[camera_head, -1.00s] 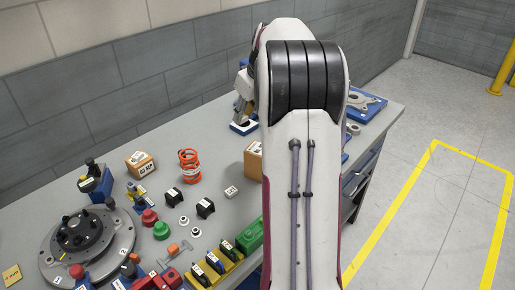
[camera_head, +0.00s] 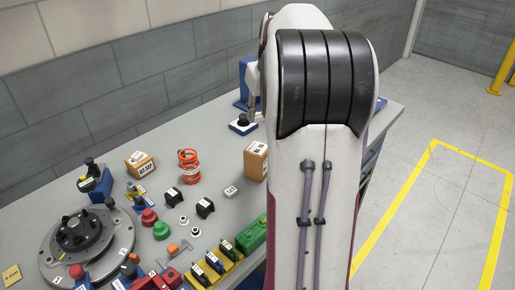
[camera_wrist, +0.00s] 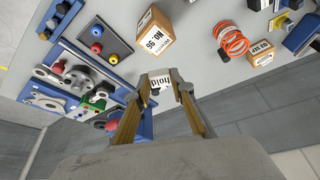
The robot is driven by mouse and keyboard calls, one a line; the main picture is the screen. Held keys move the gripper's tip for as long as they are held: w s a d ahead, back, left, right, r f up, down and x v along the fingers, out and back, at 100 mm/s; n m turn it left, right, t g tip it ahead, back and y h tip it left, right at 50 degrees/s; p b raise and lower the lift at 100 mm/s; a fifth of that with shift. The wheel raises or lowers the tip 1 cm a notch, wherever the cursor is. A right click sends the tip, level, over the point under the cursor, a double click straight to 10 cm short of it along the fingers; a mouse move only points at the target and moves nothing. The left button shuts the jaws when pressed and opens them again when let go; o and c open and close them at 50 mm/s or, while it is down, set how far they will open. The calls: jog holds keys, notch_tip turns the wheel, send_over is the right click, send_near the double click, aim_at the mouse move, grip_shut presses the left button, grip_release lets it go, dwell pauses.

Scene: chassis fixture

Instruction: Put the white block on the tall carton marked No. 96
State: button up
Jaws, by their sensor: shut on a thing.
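The white block (camera_wrist: 160,86), printed "hold", is between the fingertips of my gripper (camera_wrist: 161,80) in the wrist view. My gripper is shut on it. The tall brown carton marked No. 96 (camera_wrist: 153,40) stands on the bench past the fingertips in the wrist view, apart from the block in the picture. The same carton (camera_head: 256,161) shows in the head view just left of my arm, with its right side partly hidden. The fingers and the held block are hidden behind my arm in the head view.
An orange spring (camera_wrist: 231,40) and a smaller carton (camera_wrist: 260,53) stand near the tall carton. A blue tray of metal parts (camera_wrist: 80,75) lies left of my gripper. Another small white block (camera_head: 231,191) lies on the grey bench. A black knob (camera_head: 242,119) sits on a blue-and-white base.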

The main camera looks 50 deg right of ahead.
send_over(257, 147)
jog(key=s, duration=0.1)
jog(key=shift+s+a+f, duration=0.1)
jog(key=shift+a+f, duration=0.05)
jog(key=shift+f, duration=1.45)
jog(key=shift+s+a+f, duration=0.1)
jog(key=shift+a+f, duration=0.05)
jog(key=shift+f, duration=1.4)
jog(key=shift+f, duration=0.1)
jog(key=shift+f, duration=1.75)
jog(key=shift+f, duration=0.1)
jog(key=o, duration=0.9)
